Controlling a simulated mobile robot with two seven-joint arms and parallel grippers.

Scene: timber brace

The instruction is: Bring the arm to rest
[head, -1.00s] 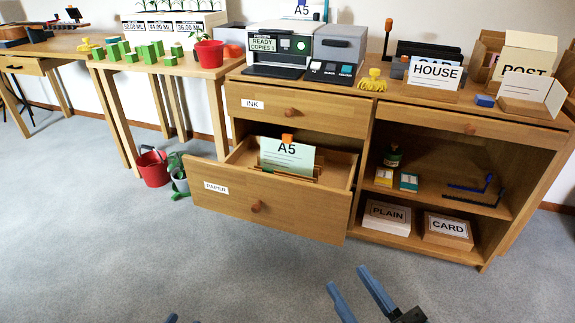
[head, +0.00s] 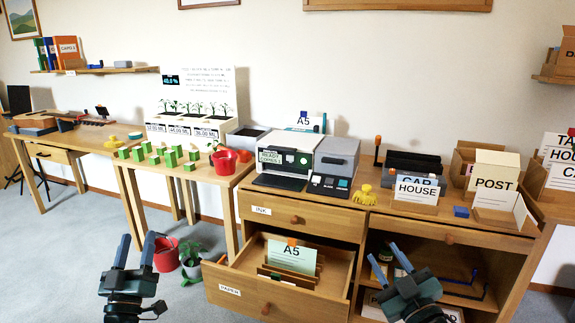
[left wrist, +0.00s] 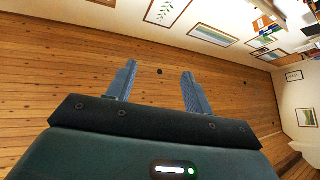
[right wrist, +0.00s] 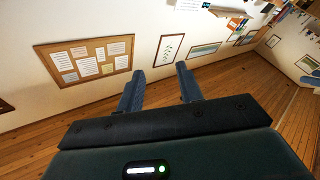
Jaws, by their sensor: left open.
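My left gripper (head: 136,246) is raised in front of the plant table at the lower left of the head view. Its fingers are apart with nothing between them, also in the left wrist view (left wrist: 160,80). My right gripper (head: 390,264) is raised in front of the cabinet's open shelves. Its two fingers stand apart and empty, also in the right wrist view (right wrist: 156,80). Both grippers point upward, clear of the furniture as far as I can tell.
The paper drawer (head: 235,287) is pulled out between my grippers and holds an A5 card (head: 292,257). A printer (head: 287,160) stands on the cabinet.

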